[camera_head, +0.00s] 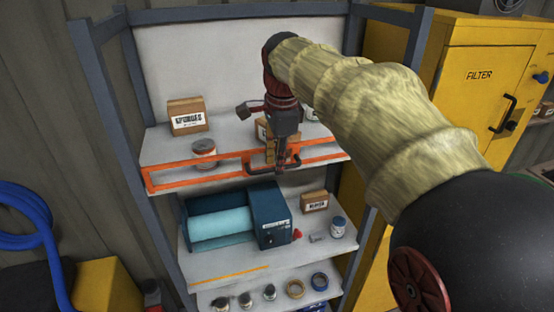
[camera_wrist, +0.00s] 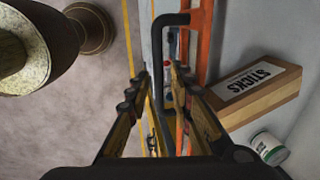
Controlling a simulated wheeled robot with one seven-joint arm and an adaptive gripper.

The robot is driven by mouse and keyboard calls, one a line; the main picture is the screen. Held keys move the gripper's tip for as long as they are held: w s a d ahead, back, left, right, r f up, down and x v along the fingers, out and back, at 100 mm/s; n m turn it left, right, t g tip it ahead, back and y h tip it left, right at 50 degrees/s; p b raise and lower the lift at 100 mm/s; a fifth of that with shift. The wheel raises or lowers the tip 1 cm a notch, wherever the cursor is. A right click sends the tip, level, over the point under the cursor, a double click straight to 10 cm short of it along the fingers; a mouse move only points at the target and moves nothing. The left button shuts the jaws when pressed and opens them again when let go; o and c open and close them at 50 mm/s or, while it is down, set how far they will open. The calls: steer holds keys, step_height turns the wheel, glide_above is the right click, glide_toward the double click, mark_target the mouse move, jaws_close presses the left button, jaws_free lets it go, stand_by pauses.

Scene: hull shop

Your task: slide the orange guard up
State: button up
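The orange guard (camera_head: 148,181) is a long open frame across the front edge of the upper shelf. A black bar handle (camera_head: 285,168) sticks out from its middle. In the wrist view the handle (camera_wrist: 157,45) stands out from the orange bars (camera_wrist: 205,40). My gripper (camera_head: 276,158) is at the handle, pointing down at it from above. In the wrist view its two yellow fingers (camera_wrist: 159,72) are apart, one on each side of the handle's bar. Gaps show beside the bar, so the fingers do not look closed on it. The handle's lower part is partly hidden.
On the upper shelf behind the guard are a cardboard box (camera_head: 187,116), a tin (camera_head: 204,150) and a box marked STICKS (camera_wrist: 250,90). A teal roller machine (camera_head: 270,212) stands on the shelf below. A yellow filter cabinet (camera_head: 480,100) stands at right.

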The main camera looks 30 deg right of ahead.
steer(key=shift+o, duration=0.5)
step_height(320, 180, up, 12)
steer(key=s, duration=0.2)
steer(key=shift+a, duration=0.35)
steer(key=shift+s+f, duration=0.1)
steer(key=shift+f, duration=0.05)
steer(key=s+a+f+n+t+b, duration=0.1)
steer(key=s+a+f+n+b, duration=0.3)
steer(key=f, duration=1.2)
steer(key=s+a+f+n+t+b, duration=0.1)
steer(key=s+a+f+n+b, duration=0.4)
steer(key=f+n+b, duration=0.5)
steer(key=s+a+f+n+t+b, duration=0.1)
steer(key=s+a+f+n+b, duration=0.3)
steer(key=f, duration=1.8)
steer(key=s+n+b, duration=0.3)
steer(key=s+b, duration=0.1)
steer(key=b, duration=0.4)
steer(key=shift+a+f+y, duration=0.3)
steer(key=shift+s+d, duration=0.1)
